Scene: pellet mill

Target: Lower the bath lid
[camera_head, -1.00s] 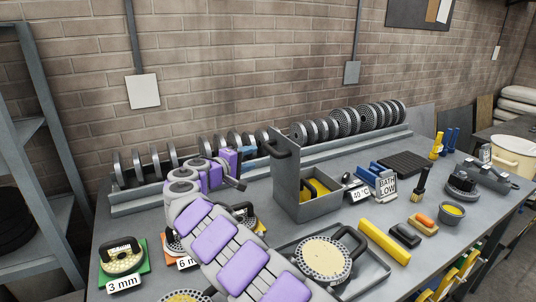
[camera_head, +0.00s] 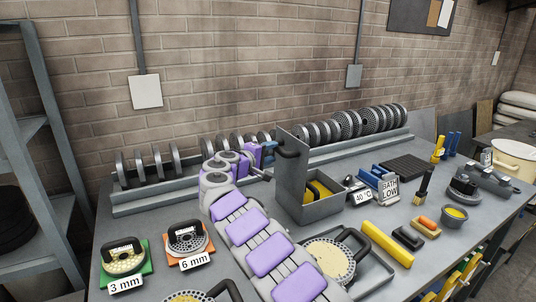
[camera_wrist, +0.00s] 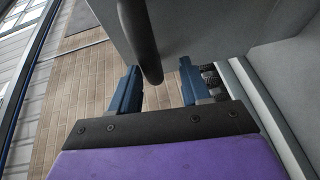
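The bath (camera_head: 322,211) is a grey open box on the bench with a yellow item inside. Its lid (camera_head: 293,170) stands upright at the box's left side, with a dark bar handle (camera_head: 287,153) on its outer left face. My gripper (camera_head: 271,150) is beside the handle at the lid's upper left. In the wrist view my gripper (camera_wrist: 157,84) has its two blue fingers spread apart. The dark handle (camera_wrist: 140,40) reaches down in the gap between them, with the grey lid (camera_wrist: 205,28) behind. I cannot tell whether the fingers touch the handle.
A rack of round dies (camera_head: 357,123) runs along the wall behind. A "40 °C" display (camera_head: 362,197) and a "BATH LOW" sign (camera_head: 389,187) stand right of the bath. A tray (camera_head: 372,275) with a die lies in front. Labelled dies (camera_head: 123,258) sit at the left.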

